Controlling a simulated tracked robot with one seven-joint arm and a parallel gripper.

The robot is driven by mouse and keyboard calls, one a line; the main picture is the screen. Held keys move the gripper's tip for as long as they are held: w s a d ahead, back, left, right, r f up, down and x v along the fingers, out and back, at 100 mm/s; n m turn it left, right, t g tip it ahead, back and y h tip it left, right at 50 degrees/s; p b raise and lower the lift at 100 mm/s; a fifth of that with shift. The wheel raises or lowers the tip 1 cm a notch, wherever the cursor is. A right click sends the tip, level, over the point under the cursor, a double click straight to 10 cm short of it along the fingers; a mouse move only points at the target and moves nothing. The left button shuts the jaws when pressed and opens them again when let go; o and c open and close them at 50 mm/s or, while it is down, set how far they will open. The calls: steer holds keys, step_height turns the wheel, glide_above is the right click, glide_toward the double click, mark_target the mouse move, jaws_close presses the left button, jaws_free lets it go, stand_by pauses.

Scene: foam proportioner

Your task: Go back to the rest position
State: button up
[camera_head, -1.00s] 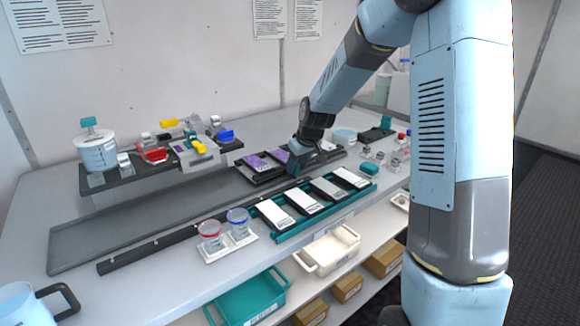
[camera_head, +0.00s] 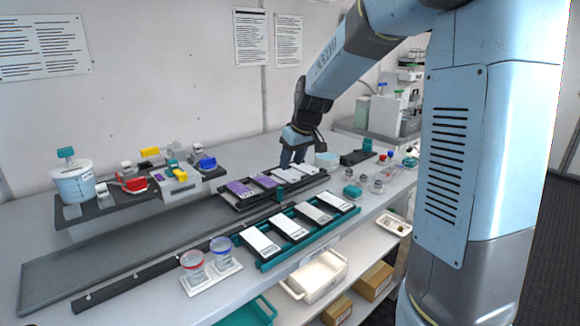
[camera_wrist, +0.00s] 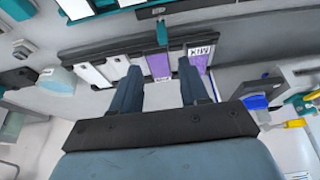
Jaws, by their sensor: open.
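My gripper (camera_head: 292,158) is raised above the back of the bench, behind the black rack (camera_head: 240,204). In the wrist view its two fingers (camera_wrist: 160,82) are spread apart with nothing between them. The black rack holds a row of purple and white plates, and it also shows in the wrist view beyond the fingertips (camera_wrist: 228,22). The fingers appear apart from the plates. My arm crosses the upper right of the head view.
A teal rack (camera_head: 266,266) with white cards stands in front. Red-lidded and blue-lidded jars (camera_head: 192,266) sit front left. A white tub (camera_head: 74,184) and a valve assembly (camera_head: 178,178) are at the left. White equipment (camera_head: 386,116) stands at the back right. Space above the bench is open.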

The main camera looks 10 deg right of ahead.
steer(key=shift+r, duration=0.1)
steer(key=s+d+r+m, duration=0.2)
steer(key=s, duration=0.8)
steer(key=s+d+r+m+t+h, duration=0.1)
steer(key=s+d+r+m, duration=0.1)
steer(key=s, duration=0.9)
steer(key=s+d+r+m+h, duration=0.1)
steer(key=s+d+r, duration=0.1)
steer(key=s, duration=0.9)
steer(key=shift+r+m+t, duration=0.4)
steer(key=shift+r, duration=0.15)
steer(key=shift+w+d, duration=0.1)
